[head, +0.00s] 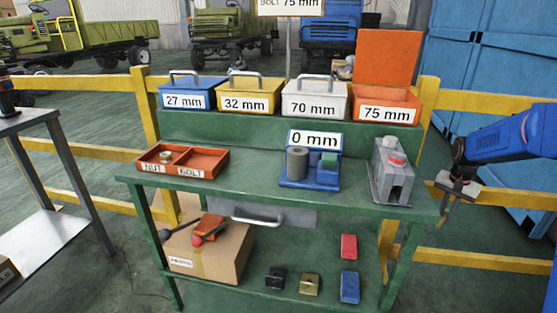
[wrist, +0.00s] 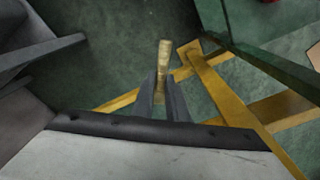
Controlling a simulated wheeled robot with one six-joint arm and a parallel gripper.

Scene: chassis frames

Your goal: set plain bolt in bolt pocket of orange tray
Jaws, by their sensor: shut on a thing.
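The orange tray (head: 222,165) lies at the left of the green workbench top. Its front carries the labels NUT and BOLT. A small pale metal piece sits in the NUT pocket (head: 166,157); the BOLT pocket on the right looks empty. My gripper (head: 446,208) hangs off the right end of the bench, far from the tray. In the wrist view its fingers (wrist: 160,98) are shut on a brass-coloured bolt (wrist: 163,60), which sticks out beyond the fingertips over the floor.
A yellow rail (head: 500,192) runs behind my gripper.

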